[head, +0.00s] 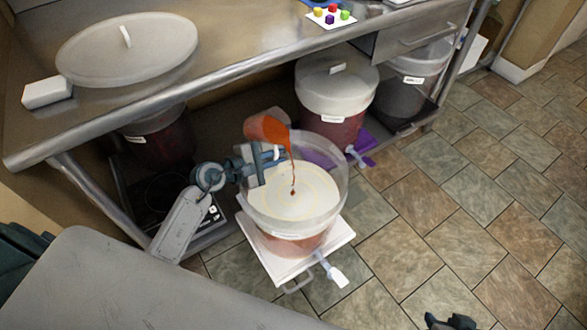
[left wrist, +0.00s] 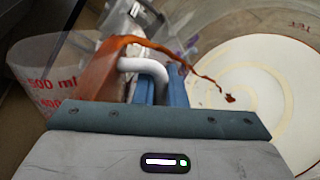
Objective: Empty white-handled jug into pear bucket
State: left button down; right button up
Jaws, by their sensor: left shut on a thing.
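The clear jug (head: 268,128) is tilted over the open bucket (head: 336,170). An orange-red stream runs from it and ends in a drop above the pale surface inside the bucket. My left gripper (head: 262,160) is shut on the jug's white handle (left wrist: 147,70), above the bucket's back left rim. Orange-red liquid still shows in the jug in the left wrist view (left wrist: 100,72). The bucket's lower part holds reddish contents, and its white tap (head: 333,275) faces front right. No pear label is readable. My right gripper (head: 450,322) is at the bottom edge, partly cut off.
The open bucket stands on a white platform (head: 262,258) with a handle. Lidded buckets (head: 335,85) (head: 412,75) stand beneath the steel bench (head: 225,65), one with a purple tap (head: 360,155). A loose lid (head: 125,50) lies on the bench. Tiled floor at right is clear.

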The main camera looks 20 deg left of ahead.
pick_arm(q)
jog(key=shift+a+f, duration=0.1)
dwell(0.6)
jog(key=shift+w+a+f+m+y, duration=0.15)
jog(key=shift+a+f+m+y, duration=0.1)
jog(key=shift+f+m+y, duration=0.35)
dwell(0.7)
jog(key=shift+w+a+r+m, duration=0.1)
jog(key=shift+a+r+m, duration=0.2)
jog(key=shift+m, duration=0.4)
dwell(1.1)
jog(key=shift+d+y, duration=0.1)
jog(key=shift+y, duration=0.3)
jog(key=shift+r+m, duration=0.1)
jog(key=shift+m, duration=0.3)
dwell(0.3)
jog(key=shift+s+a, duration=0.25)
jog(key=shift+a, duration=0.1)
jog(key=shift+a+t+y+b, duration=0.1)
jog(key=shift+t+y+b, duration=0.2)
